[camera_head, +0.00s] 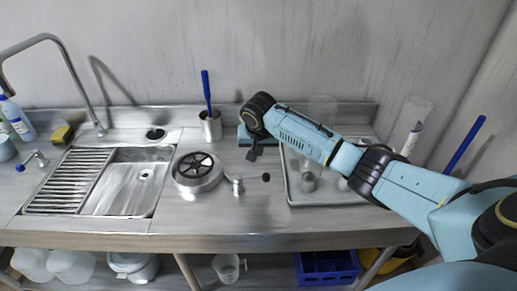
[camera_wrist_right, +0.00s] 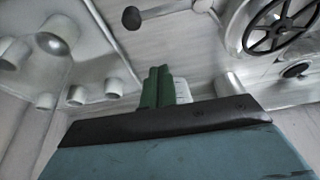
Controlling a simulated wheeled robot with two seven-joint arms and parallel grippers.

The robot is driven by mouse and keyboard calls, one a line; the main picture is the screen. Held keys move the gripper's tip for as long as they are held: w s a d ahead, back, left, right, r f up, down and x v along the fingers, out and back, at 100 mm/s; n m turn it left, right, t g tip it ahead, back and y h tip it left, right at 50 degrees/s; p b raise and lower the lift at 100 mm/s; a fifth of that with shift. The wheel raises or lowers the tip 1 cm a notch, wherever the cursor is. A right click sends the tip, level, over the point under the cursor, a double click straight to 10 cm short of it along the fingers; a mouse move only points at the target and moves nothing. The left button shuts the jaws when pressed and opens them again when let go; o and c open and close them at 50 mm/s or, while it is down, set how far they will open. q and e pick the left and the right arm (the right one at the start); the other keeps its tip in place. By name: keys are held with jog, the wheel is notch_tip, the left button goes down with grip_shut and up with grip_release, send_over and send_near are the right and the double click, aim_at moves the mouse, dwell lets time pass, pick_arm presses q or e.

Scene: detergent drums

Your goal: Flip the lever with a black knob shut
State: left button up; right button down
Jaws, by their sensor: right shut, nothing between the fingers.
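The lever's black knob (camera_head: 266,177) is right of the short metal valve post (camera_head: 237,186) on the steel counter, in front of the sink unit's middle. In the right wrist view the black knob (camera_wrist_right: 131,18) sits at the end of a thin metal rod (camera_wrist_right: 172,10) that runs right to the post. My right gripper (camera_head: 253,154) points down just behind and left of the knob, apart from it. Its green fingers (camera_wrist_right: 160,86) are shut with nothing between them. My left gripper is not in view.
A round metal lid with a black handwheel (camera_head: 195,165) is left of the lever. A holder with a blue-handled brush (camera_head: 210,125) stands behind. A metal tray (camera_head: 330,198) with clear glasses lies right, under my arm. The counter front is clear.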

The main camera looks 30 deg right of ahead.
aim_at(252, 178)
jog(key=x, duration=0.6)
jog(key=shift+b, duration=0.4)
jog(key=s, duration=0.1)
jog(key=s+a+p, duration=0.1)
jog(key=shift+s+a+f, duration=0.1)
jog(key=shift+s+a, duration=0.15)
jog(key=shift+s+a+f, duration=0.2)
jog(key=shift+s+a, duration=0.1)
jog(key=shift+s, duration=0.15)
jog(key=shift+p, duration=0.4)
